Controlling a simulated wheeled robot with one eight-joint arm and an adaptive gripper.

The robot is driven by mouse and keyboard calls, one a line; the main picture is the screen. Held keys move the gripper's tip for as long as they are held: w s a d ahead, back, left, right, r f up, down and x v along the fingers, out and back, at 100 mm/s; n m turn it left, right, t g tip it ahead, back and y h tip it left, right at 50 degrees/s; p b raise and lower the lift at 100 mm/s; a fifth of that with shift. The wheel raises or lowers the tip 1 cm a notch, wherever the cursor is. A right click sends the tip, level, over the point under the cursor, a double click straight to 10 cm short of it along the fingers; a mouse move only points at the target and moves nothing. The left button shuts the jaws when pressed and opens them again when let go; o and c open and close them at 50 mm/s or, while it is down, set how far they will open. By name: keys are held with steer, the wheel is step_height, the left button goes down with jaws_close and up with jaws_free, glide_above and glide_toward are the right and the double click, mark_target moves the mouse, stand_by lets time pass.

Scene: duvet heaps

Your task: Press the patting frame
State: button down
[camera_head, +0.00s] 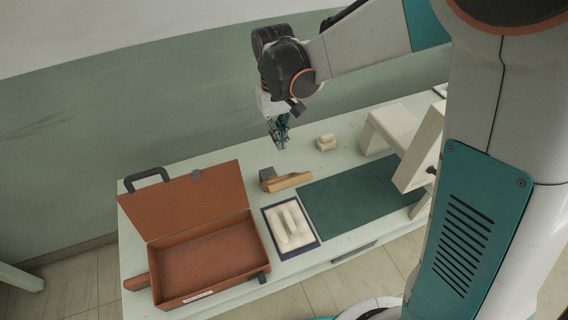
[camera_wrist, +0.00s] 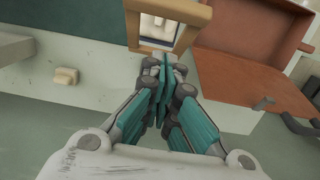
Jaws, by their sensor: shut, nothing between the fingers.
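The patting frame looks to be the wooden piece (camera_head: 288,181) in the middle of the table, just behind the dark blue tray (camera_head: 313,243). In the wrist view it is a square wooden frame (camera_wrist: 152,48), and pale material shows through its opening. Cream duvet-like rolls (camera_head: 289,224) lie on the tray. My gripper (camera_head: 280,145) is shut and empty, above the back part of the table and behind the wooden piece. In the wrist view my closed fingertips (camera_wrist: 165,62) overlap the frame's near bar; whether they touch it I cannot tell.
An open brown case (camera_head: 205,262) stands at the left, lid (camera_head: 185,200) back. A grey block (camera_head: 266,173) sits by the wooden piece. A green mat (camera_head: 360,195) lies at the right, with white stands (camera_head: 388,130) beyond. A small cream block (camera_head: 326,142) lies at the back.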

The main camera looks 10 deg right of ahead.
steer(key=s+f, duration=0.3)
steer(key=f, duration=0.4)
steer(key=shift+s+d+f, duration=0.15)
steer(key=shift+d+f, duration=0.05)
steer(key=shift+d, duration=0.25)
steer(key=shift+f, duration=0.1)
